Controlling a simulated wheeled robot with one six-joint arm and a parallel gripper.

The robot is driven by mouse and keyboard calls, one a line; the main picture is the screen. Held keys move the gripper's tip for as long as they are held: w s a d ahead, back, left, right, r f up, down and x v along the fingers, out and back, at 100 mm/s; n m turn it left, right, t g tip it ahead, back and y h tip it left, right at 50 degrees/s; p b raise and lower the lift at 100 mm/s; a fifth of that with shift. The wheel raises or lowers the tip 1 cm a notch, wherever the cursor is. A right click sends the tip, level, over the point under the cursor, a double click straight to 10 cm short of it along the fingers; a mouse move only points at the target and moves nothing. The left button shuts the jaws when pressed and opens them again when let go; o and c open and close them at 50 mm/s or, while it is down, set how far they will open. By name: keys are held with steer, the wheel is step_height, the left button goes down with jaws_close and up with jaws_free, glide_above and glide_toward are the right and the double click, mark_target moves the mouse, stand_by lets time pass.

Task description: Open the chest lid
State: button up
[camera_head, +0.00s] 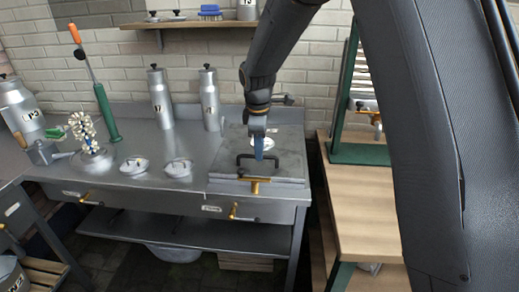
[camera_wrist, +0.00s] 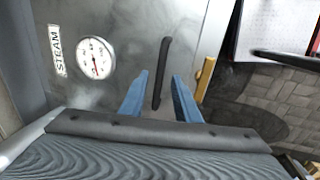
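The chest is a steel box set into the right end of the counter, and its flat grey lid (camera_head: 285,171) looks shut. A black bar handle (camera_head: 241,158) stands on the lid; it also shows in the wrist view (camera_wrist: 164,55). My gripper (camera_head: 259,150) points down at the handle from above. In the wrist view my gripper (camera_wrist: 160,77) has its two blue fingers apart, one on each side of the handle, with gaps visible. A brass catch or pull (camera_head: 255,185) is at the chest's front; a brass part (camera_wrist: 205,78) shows beside the lid in the wrist view.
A round dial gauge (camera_wrist: 96,58) beside a STEAM label (camera_wrist: 57,50) is near the handle. Steel canisters (camera_head: 160,98), small lids (camera_head: 134,166) and a green-and-orange tool (camera_head: 105,112) stand left on the counter. A wooden shelf unit (camera_head: 360,205) is close on the right.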

steer(key=shift+w+f, duration=0.15)
steer(key=shift+f, duration=0.55)
jaws_close()
